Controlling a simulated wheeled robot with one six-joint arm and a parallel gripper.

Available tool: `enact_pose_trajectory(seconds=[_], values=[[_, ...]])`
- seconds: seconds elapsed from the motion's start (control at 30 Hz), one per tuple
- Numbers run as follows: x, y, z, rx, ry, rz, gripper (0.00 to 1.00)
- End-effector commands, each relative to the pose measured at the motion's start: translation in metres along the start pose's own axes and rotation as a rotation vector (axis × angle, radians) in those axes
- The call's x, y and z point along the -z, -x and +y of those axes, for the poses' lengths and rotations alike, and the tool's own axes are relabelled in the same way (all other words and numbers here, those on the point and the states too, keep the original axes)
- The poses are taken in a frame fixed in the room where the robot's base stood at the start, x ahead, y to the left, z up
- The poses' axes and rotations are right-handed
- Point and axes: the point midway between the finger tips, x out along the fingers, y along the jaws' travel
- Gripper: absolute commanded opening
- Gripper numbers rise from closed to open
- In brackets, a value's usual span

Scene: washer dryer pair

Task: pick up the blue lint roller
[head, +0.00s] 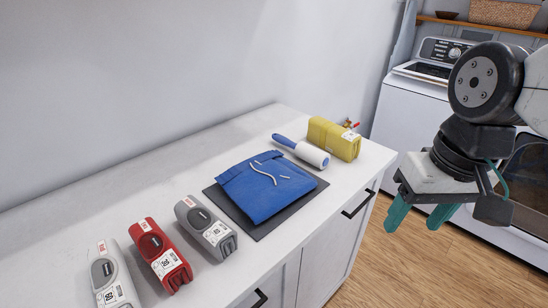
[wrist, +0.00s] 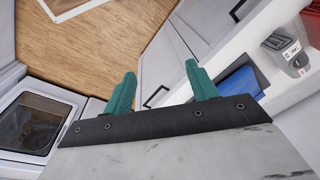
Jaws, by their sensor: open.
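The lint roller lies on the white counter in the head view, with a blue handle (head: 284,140) at the left and a white roll (head: 312,154) at the right. It lies behind the folded blue cloth and just left of a yellow bundle. My gripper (head: 418,216) is open and empty, with teal fingers pointing down. It hangs right of the counter, in front of the washer, well apart from the roller. In the wrist view my gripper (wrist: 158,90) shows two spread fingers with nothing between them. I cannot make out the lint roller there.
The blue cloth (head: 258,200) with white strips lies on a dark mat (head: 310,196). The yellow bundle (head: 335,138) stands close to the roller. Grey and red bundles (head: 160,252) stand at the front left. A white washer (head: 400,118) is at the right; wood floor (head: 400,268) is open.

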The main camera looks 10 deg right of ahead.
Motion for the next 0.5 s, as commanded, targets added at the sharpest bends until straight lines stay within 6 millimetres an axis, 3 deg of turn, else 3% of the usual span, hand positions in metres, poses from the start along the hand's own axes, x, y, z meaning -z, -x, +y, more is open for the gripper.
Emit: enact_pose_trajectory(seconds=[0.17,0.27,0.4,0.5], values=[[0.034,-0.021,-0.046,0.275,-0.271,-0.117,0.58],[0.07,-0.032,-0.074,0.47,-0.51,-0.195,0.58],[0.134,-0.047,-0.095,0.719,-0.886,-0.294,0.58],[0.185,-0.063,-0.092,0.876,-1.181,-0.356,0.58]])
